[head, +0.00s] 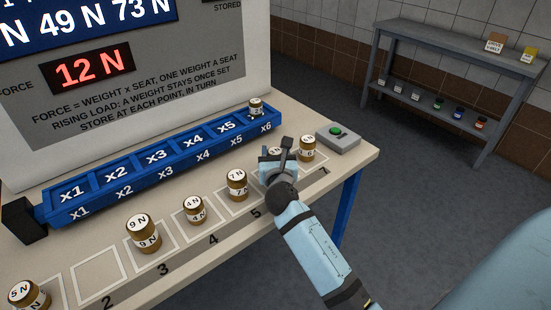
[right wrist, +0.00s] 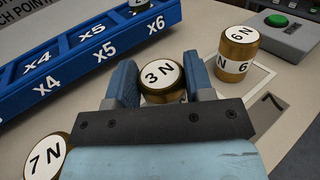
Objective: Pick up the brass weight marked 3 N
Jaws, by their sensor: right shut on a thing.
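The brass weight marked 3 N (right wrist: 163,77) sits between the two blue fingers of my right gripper (right wrist: 161,84) in the right wrist view, its white top label facing up. The gripper is shut on it, one finger on each side. In the head view my right gripper (head: 276,160) hides most of this weight, and only a bit of its top shows. It is upright over the row of marked squares, between the 7 N weight (head: 237,185) and the 6 N weight (head: 307,148). I cannot tell whether it touches the table. My left gripper is not in view.
The blue rail (head: 165,168) has seats x1 to x6; a small weight (head: 256,107) stands in x6. More weights, 4 N (head: 194,210), 9 N (head: 142,233) and 5 N (head: 29,295), stand along the front. A green button box (head: 338,138) is at right. The display (head: 91,68) reads 12 N.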

